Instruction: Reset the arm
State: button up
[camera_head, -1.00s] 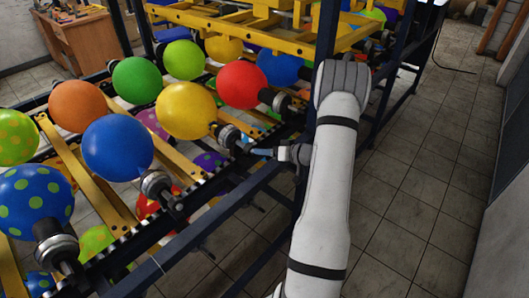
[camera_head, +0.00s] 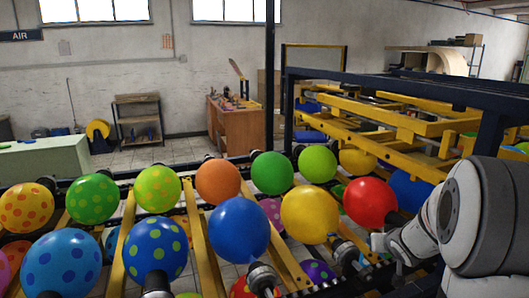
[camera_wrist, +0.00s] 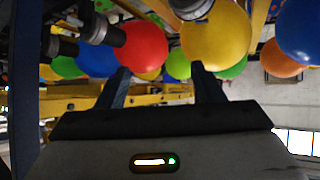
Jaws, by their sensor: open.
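My white arm (camera_head: 480,215) shows at the right of the head view, bent with its wrist low, near the red balloon. My gripper (camera_wrist: 162,75) shows clearly in the wrist view: its two dark fingers are spread apart with nothing between them. Beyond the fingertips are a red balloon (camera_wrist: 143,46) and a yellow balloon (camera_wrist: 215,32), both apart from the fingers as far as I can tell. In the head view the red balloon (camera_head: 369,202) and yellow balloon (camera_head: 310,215) sit on the rack, left of my wrist. The fingertips are hard to make out there.
Rows of coloured balloons, including a blue one (camera_head: 239,230), line the rack with black nozzles (camera_head: 262,277). A yellow frame (camera_head: 400,120) with a dark beam (camera_head: 400,88) stands behind my arm. A wooden desk (camera_head: 236,125) stands by the back wall.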

jog(key=s+a+r+g, duration=0.1)
jog(key=s+a+g, duration=0.1)
jog(key=s+a, duration=0.4)
jog(key=s+a+r+g+y, duration=0.1)
jog(key=s+a, duration=0.5)
jog(key=s, duration=0.7)
jog(key=s+a+r+n+g, duration=0.1)
jog(key=s+a+r+g, duration=0.1)
jog(key=s+a+g, duration=0.2)
jog(key=s+a, duration=0.3)
jog(key=s, duration=0.3)
jog(key=shift+s+r+y, duration=0.3)
jog(key=shift+r+y, duration=0.1)
